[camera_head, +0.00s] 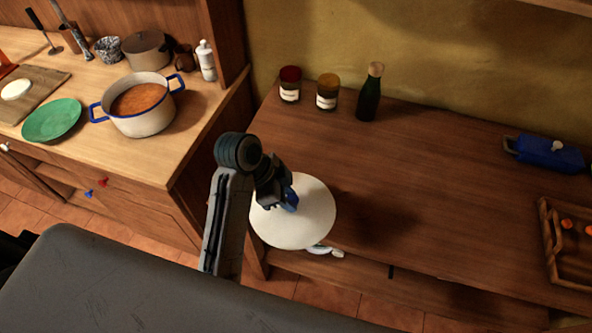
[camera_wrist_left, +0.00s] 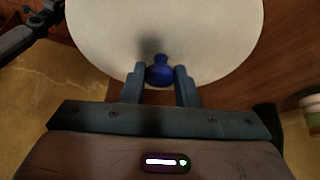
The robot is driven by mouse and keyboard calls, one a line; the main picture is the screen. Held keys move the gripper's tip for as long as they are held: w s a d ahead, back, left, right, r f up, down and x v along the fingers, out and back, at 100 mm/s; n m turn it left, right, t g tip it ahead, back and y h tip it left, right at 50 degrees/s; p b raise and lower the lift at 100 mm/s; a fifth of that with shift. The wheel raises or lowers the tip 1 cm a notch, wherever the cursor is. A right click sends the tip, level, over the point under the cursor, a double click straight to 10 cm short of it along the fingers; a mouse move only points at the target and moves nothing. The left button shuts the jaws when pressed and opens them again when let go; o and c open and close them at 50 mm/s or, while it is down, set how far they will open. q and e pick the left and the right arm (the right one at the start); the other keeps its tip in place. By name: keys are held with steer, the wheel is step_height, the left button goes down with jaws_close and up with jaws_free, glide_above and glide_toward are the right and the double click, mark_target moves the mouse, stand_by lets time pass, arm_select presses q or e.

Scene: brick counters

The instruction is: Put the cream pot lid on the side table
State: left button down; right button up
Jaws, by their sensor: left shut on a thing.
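The cream pot lid (camera_head: 308,222) is a round pale disc with a blue knob. My left gripper (camera_head: 287,199) is shut on that knob, and the left wrist view shows the blue knob (camera_wrist_left: 160,72) between the two fingers. The lid is over the front left part of the brown side table (camera_head: 430,190). A dark shadow lies on the wood to its right, so the lid seems to be above the top. My right gripper is not in view.
Two jars (camera_head: 290,85) (camera_head: 327,92) and a dark green bottle (camera_head: 369,94) stand at the table's back left. A blue lidded dish (camera_head: 548,153) and a wooden tray (camera_head: 549,240) are at the right. The middle is clear. An open pot (camera_head: 141,122) of orange food stands on the left counter (camera_head: 175,140).

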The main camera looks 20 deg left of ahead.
arm_select(q)
steer(key=w+a, duration=0.1)
steer(key=w, duration=0.1)
steer(key=w+b, duration=0.1)
steer(key=w, duration=0.2)
steer(key=w+a+f+b, duration=0.1)
steer(key=w, duration=0.1)
steer(key=shift+w+a, duration=0.15)
steer(key=shift+a, duration=0.15)
steer(key=w, duration=0.2)
steer(key=w+a+p, duration=0.1)
steer(key=w, duration=0.1)
steer(key=w+a+p, duration=0.1)
steer(key=w, duration=0.1)
steer(key=shift+w+f, duration=0.15)
steer(key=shift+w, duration=0.15)
step_height(320, 180, down, 3)
steer(key=shift+r+p, duration=0.1)
steer(key=shift+p, duration=0.95)
steer(key=shift+f, duration=0.45)
steer(key=c, duration=1.1)
jaws_free()
